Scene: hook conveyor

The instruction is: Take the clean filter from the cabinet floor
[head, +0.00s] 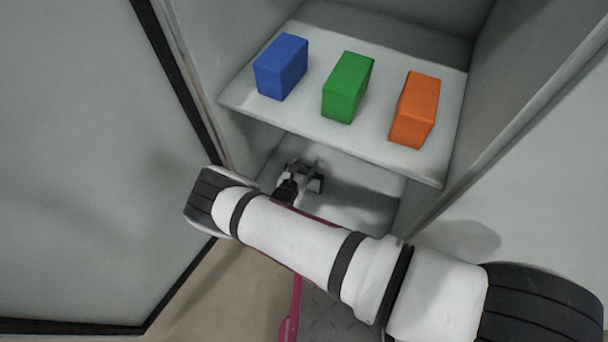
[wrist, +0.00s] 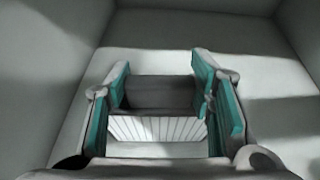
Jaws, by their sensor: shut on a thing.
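The filter (wrist: 155,128) shows in the wrist view as a small block with a dark grey side and white pleats. It lies between the teal-padded fingers of my gripper (wrist: 160,88), which is shut on it. In the head view my gripper (head: 303,176) is low inside the cabinet, under the shelf, and I cannot make out the filter clearly there. The cabinet floor (head: 350,195) also shows in the wrist view (wrist: 265,70) as a bare pale surface around the fingers. I cannot tell whether the filter touches the floor.
Above my gripper is a shelf (head: 385,160) with a blue block (head: 281,67), a green block (head: 348,88) and an orange block (head: 414,110). Cabinet walls stand on both sides. A grey door panel (head: 90,160) is at the left. The floor right of my gripper looks clear.

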